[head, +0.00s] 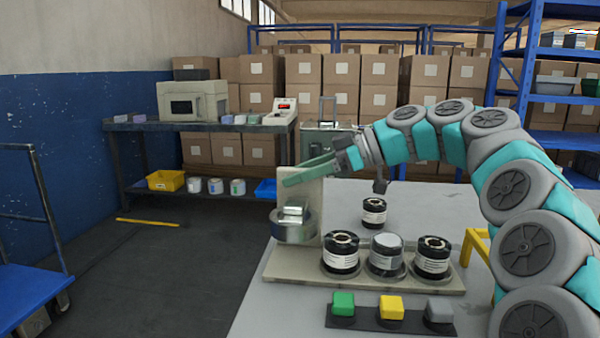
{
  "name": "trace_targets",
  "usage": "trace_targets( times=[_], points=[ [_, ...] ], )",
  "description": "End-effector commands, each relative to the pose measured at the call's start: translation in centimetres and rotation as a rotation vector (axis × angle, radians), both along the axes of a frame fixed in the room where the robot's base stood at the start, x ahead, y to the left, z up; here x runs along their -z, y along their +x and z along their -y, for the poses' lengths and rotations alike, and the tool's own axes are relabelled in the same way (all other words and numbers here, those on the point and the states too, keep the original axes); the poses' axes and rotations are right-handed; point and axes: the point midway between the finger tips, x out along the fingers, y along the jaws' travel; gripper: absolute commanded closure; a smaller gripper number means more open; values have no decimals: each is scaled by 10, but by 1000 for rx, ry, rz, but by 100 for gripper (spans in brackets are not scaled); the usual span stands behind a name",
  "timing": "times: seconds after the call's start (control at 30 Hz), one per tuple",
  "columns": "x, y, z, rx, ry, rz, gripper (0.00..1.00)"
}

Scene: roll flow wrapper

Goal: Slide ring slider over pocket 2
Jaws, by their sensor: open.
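The fixture is a pale base plate (290,268) with an upright beige post (313,212) at its left end. A shiny metal ring-shaped part (293,232), which looks like the ring slider, sits at the left end beside the post. Three round stations stand in a row: a black roll with a white label (341,252) at left, a grey-white topped cylinder (386,253) in the middle, and another black labelled roll (433,256) at right. Pocket numbers are not readable.
Another black labelled roll (374,212) stands behind the row. Green (343,304), yellow (391,307) and grey (439,310) buttons sit on a dark strip in front. A yellow frame (474,243) stands at right. The grey tabletop (270,315) is bare at front left.

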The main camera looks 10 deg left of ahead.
Motion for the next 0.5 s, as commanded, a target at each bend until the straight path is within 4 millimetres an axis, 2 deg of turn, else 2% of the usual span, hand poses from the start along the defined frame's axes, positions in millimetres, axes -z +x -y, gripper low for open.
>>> trace_targets(
  times=[0.17,0.5],
  points=[
    [0,0,0,0,0,0,43],
    [0,0,0,0,0,0,81]
  ],
)
